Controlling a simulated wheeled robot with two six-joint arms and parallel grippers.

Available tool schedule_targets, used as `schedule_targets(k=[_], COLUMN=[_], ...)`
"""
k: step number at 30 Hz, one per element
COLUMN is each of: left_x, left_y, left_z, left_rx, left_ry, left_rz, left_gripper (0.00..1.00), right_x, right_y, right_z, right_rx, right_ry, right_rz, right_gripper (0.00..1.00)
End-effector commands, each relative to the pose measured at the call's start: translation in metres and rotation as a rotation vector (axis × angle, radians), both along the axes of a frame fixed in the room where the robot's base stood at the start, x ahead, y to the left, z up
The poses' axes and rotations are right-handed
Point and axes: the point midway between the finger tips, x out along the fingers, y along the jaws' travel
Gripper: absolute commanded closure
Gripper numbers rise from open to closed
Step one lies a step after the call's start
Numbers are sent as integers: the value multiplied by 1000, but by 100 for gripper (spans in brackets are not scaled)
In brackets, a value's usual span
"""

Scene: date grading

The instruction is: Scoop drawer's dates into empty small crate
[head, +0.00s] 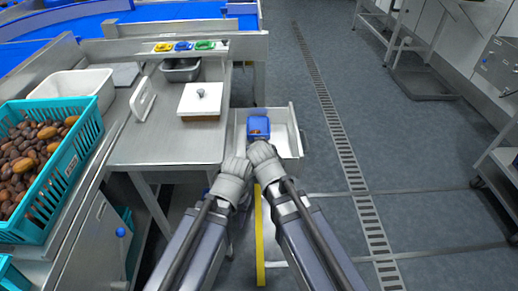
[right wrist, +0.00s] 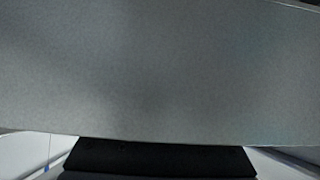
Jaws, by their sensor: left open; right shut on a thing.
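An open white drawer (head: 291,144) sticks out at the right end of the steel table. A small blue scoop-like container (head: 258,122) with a few brown dates in it is inside the drawer. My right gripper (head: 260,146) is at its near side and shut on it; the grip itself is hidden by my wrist. My left gripper (head: 238,162) is open and empty, just left of the right one at the drawer's near left corner. In the right wrist view a grey surface (right wrist: 160,70) fills most of the picture, with a dark block (right wrist: 160,160) below it. I cannot tell which crate is the empty small one.
A teal crate (head: 75,160) full of dates stands at the left, with a white bin (head: 95,78) behind it. The floor right of the drawer is clear.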

Motion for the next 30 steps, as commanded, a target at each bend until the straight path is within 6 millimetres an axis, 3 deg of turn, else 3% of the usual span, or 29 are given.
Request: schedule_targets(k=[7,30], left_x=[0,0], left_y=[1,-1], left_z=[-5,38], left_rx=[3,-3], left_ry=[-1,1], left_rz=[-1,1], left_gripper=[50,50], right_x=[-3,-2], right_y=[0,0], right_z=[-1,43], right_rx=[-2,-1], right_ry=[-26,-28], right_rz=[1,1], right_gripper=[100,100])
